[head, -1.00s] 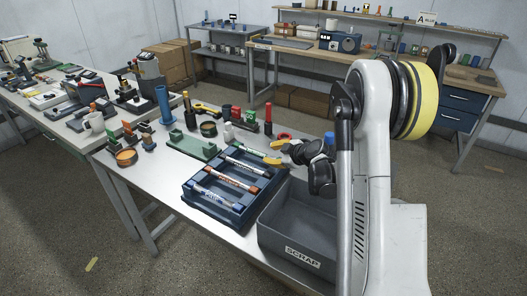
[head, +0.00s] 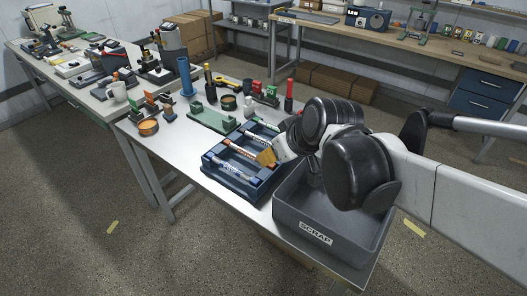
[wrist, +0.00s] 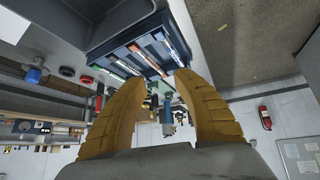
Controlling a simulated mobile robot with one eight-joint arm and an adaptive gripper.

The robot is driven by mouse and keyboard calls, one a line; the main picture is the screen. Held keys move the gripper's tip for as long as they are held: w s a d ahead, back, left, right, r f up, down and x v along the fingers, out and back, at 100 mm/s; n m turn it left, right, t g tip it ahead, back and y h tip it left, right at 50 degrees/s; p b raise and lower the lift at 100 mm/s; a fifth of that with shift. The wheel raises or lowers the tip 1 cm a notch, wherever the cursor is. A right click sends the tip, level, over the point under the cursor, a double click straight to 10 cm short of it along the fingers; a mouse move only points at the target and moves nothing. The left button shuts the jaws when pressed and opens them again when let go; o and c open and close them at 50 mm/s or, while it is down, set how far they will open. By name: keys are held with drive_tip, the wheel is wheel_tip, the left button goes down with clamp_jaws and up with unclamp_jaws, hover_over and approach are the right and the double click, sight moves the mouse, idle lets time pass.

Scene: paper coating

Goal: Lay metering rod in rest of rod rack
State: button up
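A blue rack (head: 236,184), which looks like the rod rack, lies on the near table.
A grey SCRAP bin (head: 290,218) stands right of the rack, under my arm. Behind the rack are a green two-post stand (head: 213,121), a blue cylinder (head: 186,76) and several small tools. An orange-topped dish (head: 148,127) stands at the left. The table's front-left strip is clear.

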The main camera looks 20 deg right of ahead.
drive_tip(key=s+a+f+m+h, duration=0.1)
drive_tip(key=s+m, duration=0.1)
drive_tip(key=s, duration=0.8)
drive_tip(key=shift+m+g, duration=0.4)
